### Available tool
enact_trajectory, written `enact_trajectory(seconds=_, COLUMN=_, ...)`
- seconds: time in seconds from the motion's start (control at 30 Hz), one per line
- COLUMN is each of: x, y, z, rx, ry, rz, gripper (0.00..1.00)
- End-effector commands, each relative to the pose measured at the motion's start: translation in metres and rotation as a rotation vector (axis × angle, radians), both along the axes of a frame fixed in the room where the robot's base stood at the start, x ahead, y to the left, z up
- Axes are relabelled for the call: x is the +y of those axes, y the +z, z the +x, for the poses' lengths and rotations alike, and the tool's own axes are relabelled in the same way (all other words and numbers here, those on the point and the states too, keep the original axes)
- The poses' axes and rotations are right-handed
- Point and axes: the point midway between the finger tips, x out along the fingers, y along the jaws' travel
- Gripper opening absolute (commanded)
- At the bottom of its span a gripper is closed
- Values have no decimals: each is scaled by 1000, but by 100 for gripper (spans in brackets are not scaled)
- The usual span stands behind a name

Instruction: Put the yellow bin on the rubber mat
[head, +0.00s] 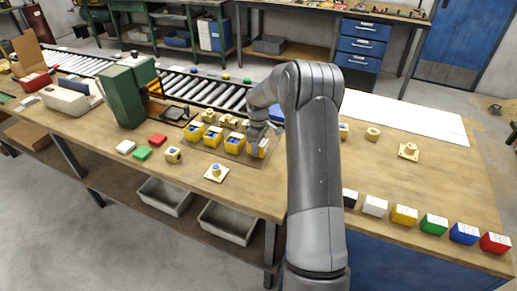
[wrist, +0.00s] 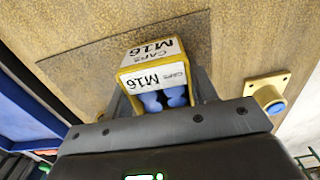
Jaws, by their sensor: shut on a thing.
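The yellow bin (wrist: 123,76) has white "M16 CAPS" labels and blue caps inside. It sits between the fingers of my gripper (wrist: 160,95), which is shut on it. In the head view my gripper (head: 260,132) is over the rightmost yellow bin (head: 258,149) of the front row, partly hiding it. The rubber mat looks like the thin brown sheet (head: 244,160) under the group of bins; it also shows as a darker sheet in the wrist view (wrist: 95,62). I cannot tell whether the held bin touches the mat.
Other yellow bins (head: 213,137) stand close on the left. A square flange with a blue centre (head: 216,173) lies in front on the bench (head: 120,172). A green machine (head: 122,98) stands left, a roller conveyor (head: 205,95) behind. Coloured boxes (head: 434,224) line the right front edge.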

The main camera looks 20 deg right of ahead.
Motion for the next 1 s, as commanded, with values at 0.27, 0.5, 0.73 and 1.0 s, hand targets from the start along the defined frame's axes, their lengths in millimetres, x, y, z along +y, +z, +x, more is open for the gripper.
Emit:
enact_trajectory(seconds=0.27, x=0, y=-16, z=0, rx=-1, ry=-1, rz=0, gripper=28)
enact_trajectory(seconds=0.5, x=0, y=-20, z=0, rx=0, ry=-1, rz=0, gripper=55)
enact_trajectory(seconds=0.73, x=0, y=-19, z=0, rx=0, ry=-1, rz=0, gripper=74)
enact_trajectory(seconds=1.0, x=0, y=-18, z=0, rx=0, ry=-1, rz=0, gripper=74)
